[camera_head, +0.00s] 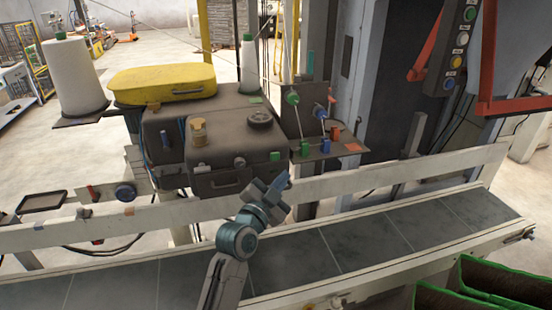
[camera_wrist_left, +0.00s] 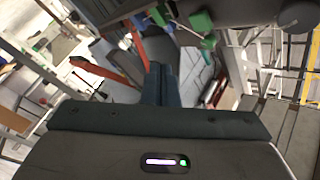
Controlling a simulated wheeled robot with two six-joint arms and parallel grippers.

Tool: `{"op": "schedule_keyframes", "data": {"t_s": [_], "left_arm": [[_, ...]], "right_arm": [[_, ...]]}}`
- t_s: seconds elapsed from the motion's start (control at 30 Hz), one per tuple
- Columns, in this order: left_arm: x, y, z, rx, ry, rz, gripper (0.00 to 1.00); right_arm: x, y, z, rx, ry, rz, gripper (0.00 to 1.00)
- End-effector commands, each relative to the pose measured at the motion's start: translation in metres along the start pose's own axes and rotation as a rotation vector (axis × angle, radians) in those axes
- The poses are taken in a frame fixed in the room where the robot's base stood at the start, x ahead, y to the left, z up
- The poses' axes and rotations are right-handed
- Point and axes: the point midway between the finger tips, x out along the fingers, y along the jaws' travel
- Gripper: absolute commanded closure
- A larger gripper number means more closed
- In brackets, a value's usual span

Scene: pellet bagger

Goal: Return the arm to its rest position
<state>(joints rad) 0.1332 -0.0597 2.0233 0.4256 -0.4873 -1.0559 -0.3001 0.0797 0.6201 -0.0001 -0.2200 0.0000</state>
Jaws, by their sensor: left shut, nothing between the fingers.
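My left gripper (camera_head: 279,186) is in the head view near the middle, above the grey conveyor belt. Its arm comes up from the bottom edge. The fingers are shut with nothing held, and they point up and to the right, in front of the lower right of the dark sewing machine (camera_head: 228,178). In the left wrist view the shut fingers (camera_wrist_left: 161,80) stand together at the centre. My right gripper is in neither view.
The conveyor (camera_head: 375,241) with its pale rail (camera_head: 395,177) runs across the front. Thread cones (camera_head: 72,77) and a yellow cover (camera_head: 162,82) sit on the machine. A bracket with green and blue knobs (camera_head: 325,146) is close beyond my gripper. Green-edged bins (camera_head: 462,296) stand at lower right.

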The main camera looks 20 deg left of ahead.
Motion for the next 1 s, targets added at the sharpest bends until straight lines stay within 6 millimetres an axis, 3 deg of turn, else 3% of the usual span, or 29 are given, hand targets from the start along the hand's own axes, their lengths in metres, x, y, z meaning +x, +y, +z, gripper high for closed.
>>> {"op": "schedule_keyframes", "data": {"t_s": [0.5, 0.63, 0.77, 0.87, 1.0], "left_arm": [[-0.005, 0.003, -0.003, 0.001, -0.001, 0.000, 1.00], [-0.004, 0.013, 0.013, -0.014, -0.030, 0.016, 1.00], [-0.005, 0.048, 0.067, -0.069, -0.129, 0.068, 1.00], [-0.016, 0.088, 0.129, -0.130, -0.245, 0.119, 1.00], [-0.048, 0.146, 0.216, -0.214, -0.415, 0.182, 1.00]], "right_arm": [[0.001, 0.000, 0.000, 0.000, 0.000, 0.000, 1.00], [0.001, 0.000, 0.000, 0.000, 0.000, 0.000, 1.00], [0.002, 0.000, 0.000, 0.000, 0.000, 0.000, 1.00], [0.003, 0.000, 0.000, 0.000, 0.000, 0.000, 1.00], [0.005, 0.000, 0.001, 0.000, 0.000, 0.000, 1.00]]}}
